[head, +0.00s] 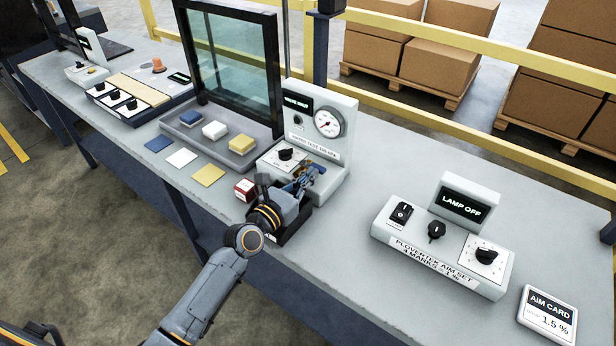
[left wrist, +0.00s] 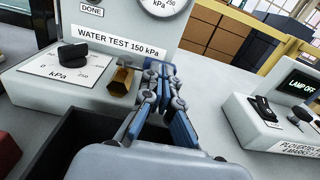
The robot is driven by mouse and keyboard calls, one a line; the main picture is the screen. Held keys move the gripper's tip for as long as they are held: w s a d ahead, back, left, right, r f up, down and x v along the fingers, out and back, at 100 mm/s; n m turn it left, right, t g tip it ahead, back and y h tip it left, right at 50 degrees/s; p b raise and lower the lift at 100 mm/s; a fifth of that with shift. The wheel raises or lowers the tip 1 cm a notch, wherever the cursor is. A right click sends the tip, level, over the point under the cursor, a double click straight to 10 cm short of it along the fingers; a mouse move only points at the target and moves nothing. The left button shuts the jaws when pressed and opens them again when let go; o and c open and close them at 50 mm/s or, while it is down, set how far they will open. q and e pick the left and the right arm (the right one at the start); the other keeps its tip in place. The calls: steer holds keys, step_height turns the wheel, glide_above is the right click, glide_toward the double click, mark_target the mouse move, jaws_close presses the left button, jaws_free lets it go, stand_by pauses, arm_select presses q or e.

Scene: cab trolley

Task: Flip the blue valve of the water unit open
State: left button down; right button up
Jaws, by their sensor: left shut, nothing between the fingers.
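The water unit (head: 340,108) is a pale housing with a gauge, a black dial and a label reading "WATER TEST 150 kPa" in the left wrist view (left wrist: 118,44). A brass fitting (left wrist: 121,82) sticks out of its front, left of my fingers. My left gripper (head: 313,172) is at the unit's front, its fingers shut with nothing between them. In the left wrist view the fingertips (left wrist: 159,68) are together just right of the brass fitting. I cannot tell the blue valve lever apart from my blue finger parts; it may be hidden behind them. My right gripper is out of view.
A dark open tray (head: 290,236) lies below my left gripper, with a red and white box (head: 244,190) beside it. The lamp unit (head: 440,240) stands to the right, with clear bench between. A framed glass screen (head: 230,62) stands to the left.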

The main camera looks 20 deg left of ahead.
arm_select(q)
steer(key=shift+w+d+r, duration=0.1)
steer(key=shift+w+d, duration=0.1)
steer(key=shift+d, duration=0.15)
steer(key=shift+s+a, duration=0.1)
steer(key=shift+s, duration=0.2)
steer(key=v, duration=1.1)
steer(key=shift+s, duration=0.2)
